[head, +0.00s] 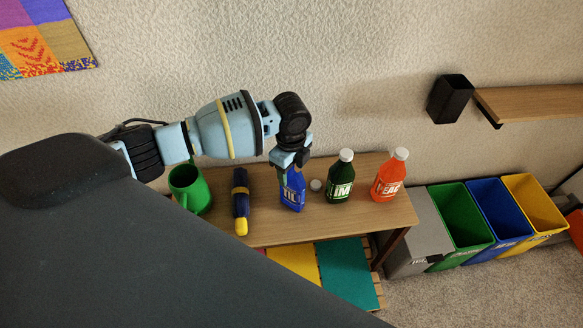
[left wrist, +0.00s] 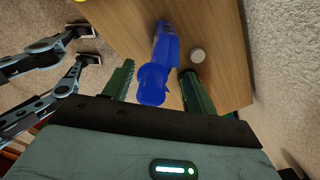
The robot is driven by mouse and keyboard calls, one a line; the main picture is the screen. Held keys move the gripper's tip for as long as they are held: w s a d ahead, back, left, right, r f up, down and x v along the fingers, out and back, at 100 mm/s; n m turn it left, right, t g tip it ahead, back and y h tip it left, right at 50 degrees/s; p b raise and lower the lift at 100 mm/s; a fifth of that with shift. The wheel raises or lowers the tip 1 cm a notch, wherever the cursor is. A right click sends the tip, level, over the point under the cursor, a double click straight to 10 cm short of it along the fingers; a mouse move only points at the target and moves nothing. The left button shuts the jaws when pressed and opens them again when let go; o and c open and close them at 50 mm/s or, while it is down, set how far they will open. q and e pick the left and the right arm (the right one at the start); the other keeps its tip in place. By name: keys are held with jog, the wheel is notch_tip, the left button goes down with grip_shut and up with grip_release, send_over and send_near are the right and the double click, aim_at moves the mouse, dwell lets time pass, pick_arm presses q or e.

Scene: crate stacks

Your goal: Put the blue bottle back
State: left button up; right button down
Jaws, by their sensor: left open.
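The blue bottle (head: 292,190) stands upright on the wooden bench top (head: 270,228). My left gripper (head: 291,158) is over its upper end, hiding the neck in the head view. In the left wrist view the blue bottle (left wrist: 153,82) lies between the two dark green fingers of my left gripper (left wrist: 158,88). The fingers are open, with a visible gap on both sides of the bottle. No right gripper can be made out.
A small white disc (head: 316,185) lies just right of the blue bottle. Farther right stand a green bottle (head: 341,180) and an orange bottle (head: 390,178). Coloured bins stand beyond the bench.

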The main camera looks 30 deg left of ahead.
pick_arm(q)
notch_tip(320, 180, up, 11)
jog(key=shift+r+p, duration=0.1)
jog(key=shift+p, duration=0.55)
jog(key=shift+s+r, duration=0.1)
jog(key=shift+r, duration=0.45)
pick_arm(e)
jog(key=shift+w+d+r, duration=0.1)
jog(key=shift+w+r, duration=0.25)
jog(key=shift+r, duration=0.35)
